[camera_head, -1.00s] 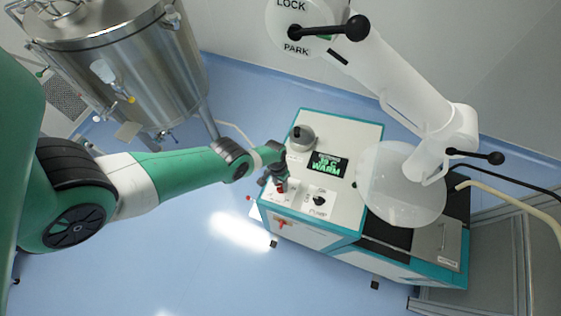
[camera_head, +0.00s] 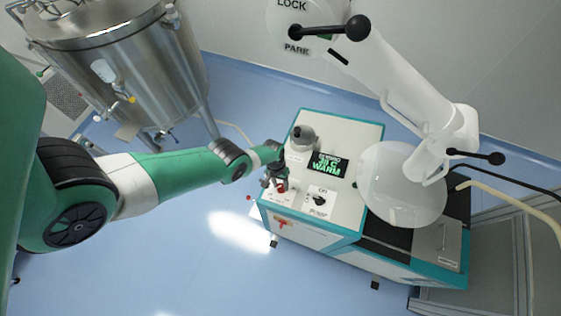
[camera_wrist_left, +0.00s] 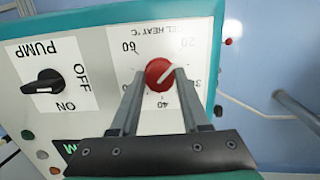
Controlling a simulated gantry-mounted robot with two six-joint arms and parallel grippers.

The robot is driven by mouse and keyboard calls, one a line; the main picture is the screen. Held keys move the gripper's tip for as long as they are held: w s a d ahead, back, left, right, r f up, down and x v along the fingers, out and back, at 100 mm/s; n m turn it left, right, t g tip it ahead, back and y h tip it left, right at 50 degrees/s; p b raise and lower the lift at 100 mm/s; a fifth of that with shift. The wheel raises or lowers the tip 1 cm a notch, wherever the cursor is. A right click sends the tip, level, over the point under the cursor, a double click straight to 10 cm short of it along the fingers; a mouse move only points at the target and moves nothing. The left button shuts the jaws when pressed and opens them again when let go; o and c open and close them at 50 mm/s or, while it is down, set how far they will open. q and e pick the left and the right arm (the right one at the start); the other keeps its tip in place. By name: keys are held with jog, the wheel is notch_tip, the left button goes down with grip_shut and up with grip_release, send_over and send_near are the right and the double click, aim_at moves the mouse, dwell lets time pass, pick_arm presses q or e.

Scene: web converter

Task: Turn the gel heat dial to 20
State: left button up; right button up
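The gel heat dial (camera_wrist_left: 159,75) is a red round knob with a white pointer line on the machine's white panel (camera_wrist_left: 100,35). In the left wrist view its pointer slants to the upper right, roughly toward the 20 mark. The 40 is below it and the 60 at the upper left. My left gripper (camera_wrist_left: 160,74) has a finger on either side of the dial, close against its edges, and looks shut on it. In the head view the left gripper (camera_head: 275,180) is over the panel's front left corner, by the red dial (camera_head: 282,187). My right gripper is not in view.
A black pump switch (camera_wrist_left: 44,88) sits beside the dial's scale. A grey knob (camera_head: 301,138) and a green-lettered display (camera_head: 328,165) are behind the dial. A white arm with a round disc (camera_head: 400,185) overhangs the machine's right side. A steel tank (camera_head: 125,75) stands back left.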

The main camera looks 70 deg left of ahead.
pick_arm(q)
jog(key=o, duration=0.5)
jog(key=shift+c, duration=0.2)
